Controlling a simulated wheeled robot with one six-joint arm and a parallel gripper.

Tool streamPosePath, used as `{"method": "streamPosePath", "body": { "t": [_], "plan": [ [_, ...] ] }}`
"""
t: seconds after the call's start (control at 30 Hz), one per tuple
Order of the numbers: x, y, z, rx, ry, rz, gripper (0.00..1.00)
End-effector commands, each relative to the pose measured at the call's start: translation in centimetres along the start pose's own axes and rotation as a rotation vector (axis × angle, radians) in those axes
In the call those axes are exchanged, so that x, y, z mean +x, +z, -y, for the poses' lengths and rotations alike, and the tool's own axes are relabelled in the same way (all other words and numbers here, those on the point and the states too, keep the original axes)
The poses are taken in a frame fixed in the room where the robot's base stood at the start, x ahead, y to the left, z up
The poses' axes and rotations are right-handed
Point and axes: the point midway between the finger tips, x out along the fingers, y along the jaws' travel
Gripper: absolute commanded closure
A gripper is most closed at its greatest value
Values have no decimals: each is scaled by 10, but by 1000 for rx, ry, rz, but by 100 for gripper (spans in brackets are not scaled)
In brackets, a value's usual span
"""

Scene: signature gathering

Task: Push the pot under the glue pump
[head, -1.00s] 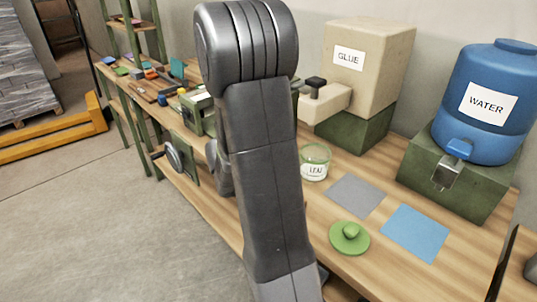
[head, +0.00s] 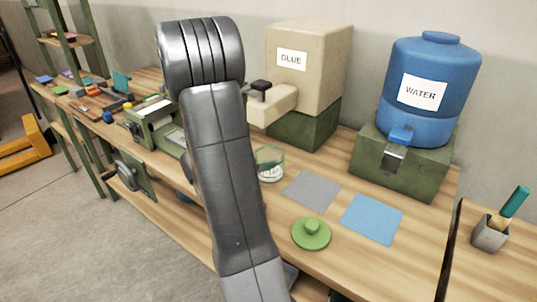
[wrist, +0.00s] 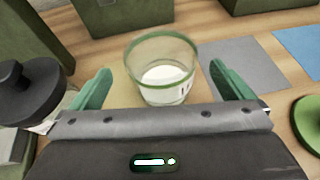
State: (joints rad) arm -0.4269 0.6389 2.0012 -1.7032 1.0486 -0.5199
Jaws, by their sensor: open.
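The pot is a clear glass jar with a green rim and a white label. In the head view the pot (head: 271,172) stands upright on the bench, partly behind my arm, in front of the glue dispenser. The glue pump (head: 262,90) has a black knob and a beige spout, above and left of the pot. In the wrist view the pot (wrist: 163,88) is between the green fingers of my open gripper (wrist: 160,70), with visible gaps on both sides. In the head view my arm hides most of the gripper.
A grey sheet (head: 312,191), a blue sheet (head: 371,219) and a green lid (head: 311,235) lie right of the pot. The blue water container (head: 432,95) stands behind them. A green machine (head: 152,125) is on the left. A dark round knob (wrist: 28,92) is left of my gripper.

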Motion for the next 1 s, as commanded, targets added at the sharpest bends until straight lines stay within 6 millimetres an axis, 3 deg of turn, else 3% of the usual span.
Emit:
{"method": "streamPosePath", "body": {
  "t": [0.2,0.4,0.87,1.0],
  "plan": [
    [38,1,1,0,-4,-1,0],
    [63,1,1,1,-2,-1,0],
    [72,0,0,0,1,-1,0],
    [72,0,0,0,1,-1,26]
  ]
}}
